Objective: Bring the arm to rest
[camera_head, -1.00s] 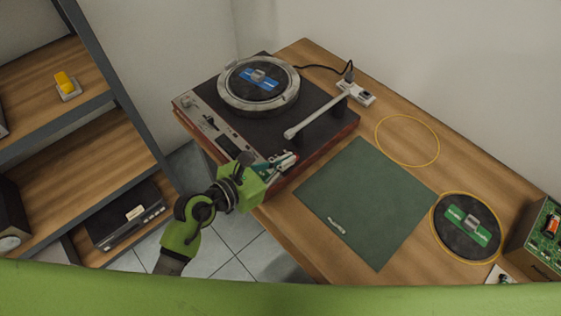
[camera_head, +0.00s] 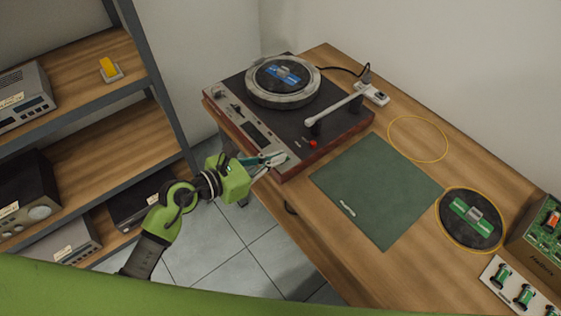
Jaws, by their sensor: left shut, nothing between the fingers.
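My left gripper (camera_head: 274,159) is shut with nothing between its fingers. Its green wrist and arm come in from the lower left. The fingertips are at the front corner of the turntable (camera_head: 330,145); I cannot tell whether they touch it. My right gripper is not in view. The turntable stands on the wooden table, with a round platter (camera_head: 283,80) bearing a blue-labelled part and a white tonearm (camera_head: 335,107).
A green mat (camera_head: 375,190) lies on the table. A black disc with a green part (camera_head: 471,219) and an empty yellow ring (camera_head: 418,139) lie to its right. A shelf unit (camera_head: 100,150) with hi-fi boxes stands at left. Tiled floor (camera_head: 235,262) is open between shelf and table.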

